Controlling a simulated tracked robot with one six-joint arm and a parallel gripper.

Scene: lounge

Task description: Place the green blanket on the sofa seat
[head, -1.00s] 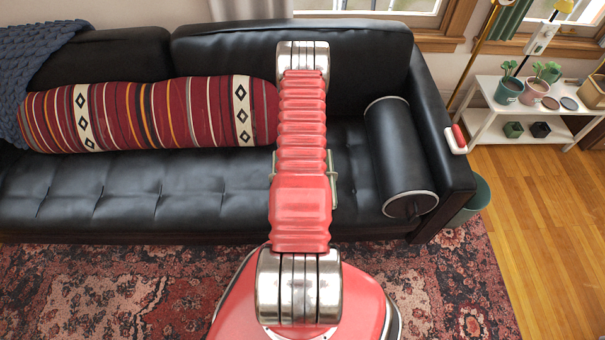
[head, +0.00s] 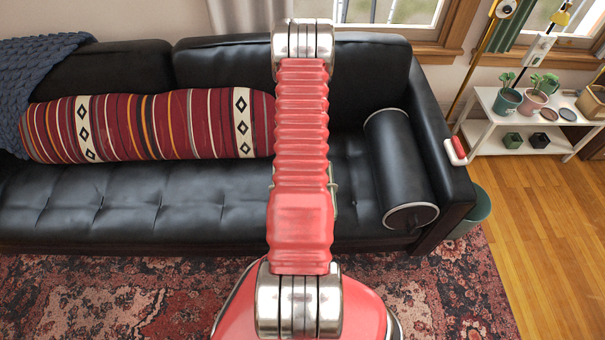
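The black leather sofa (head: 410,70) spans the view, and its tufted seat (head: 140,208) is bare along the front. I see nothing I can surely name as the green blanket. Thin greenish slivers (head: 333,198) show beside my red arm over the seat; I cannot tell what they belong to. My gripper is hidden behind the arm, so its state and anything it holds do not show.
A striped red bolster (head: 180,125) lies along the seat's back. A blue knitted throw (head: 35,85) drapes the left. A white plant shelf (head: 480,138) stands right. A patterned rug (head: 130,295) lies in front.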

